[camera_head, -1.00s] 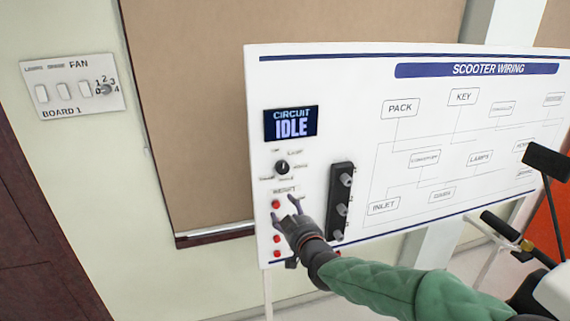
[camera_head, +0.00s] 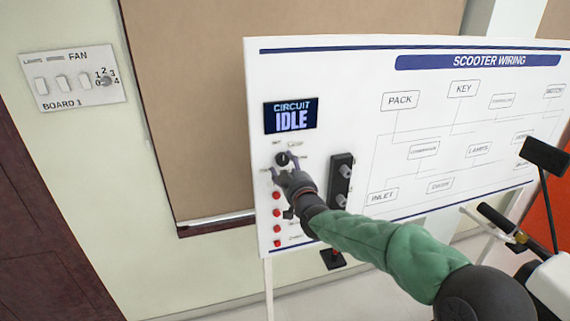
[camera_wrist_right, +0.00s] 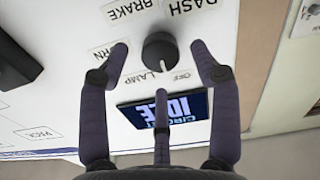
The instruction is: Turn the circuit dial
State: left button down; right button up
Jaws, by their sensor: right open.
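The circuit dial (camera_head: 282,158) is a small dark round knob on the white scooter wiring board, below the display (camera_head: 290,116) reading "CIRCUIT IDLE". It also shows in the right wrist view (camera_wrist_right: 160,52), upside down, with labels OFF, LAMP, BRAKE and DASH around it. My right gripper (camera_head: 285,166) is open at the dial. In the wrist view its fingers (camera_wrist_right: 160,60) stand to both sides of the knob, with visible gaps, and a third finger lies over the display. My left gripper is not in view.
Red buttons (camera_head: 276,212) run down the board below the dial. A black strip with grey knobs (camera_head: 341,180) stands just to the right, close to my right wrist. A fan switch board (camera_head: 73,78) is on the left wall. Scooter handlebars (camera_head: 503,226) are at lower right.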

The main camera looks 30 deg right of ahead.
jog(key=shift+x, duration=1.15)
jog(key=c, duration=1.1)
jog(key=shift+a+f+m+b, duration=0.15)
jog(key=shift+m+b, duration=0.25)
jog(key=shift+b, duration=0.35)
jog(key=shift+c, duration=0.2)
jog(key=m+b, duration=0.4)
jog(key=b, duration=0.1)
jog(key=shift+f+m, duration=0.15)
jog(key=shift+m, duration=0.15)
jog(key=shift+m+b, duration=1.4)
jog(key=shift+m, duration=0.2)
jog(key=o, duration=1.1)
jog(key=shift+r, duration=0.2)
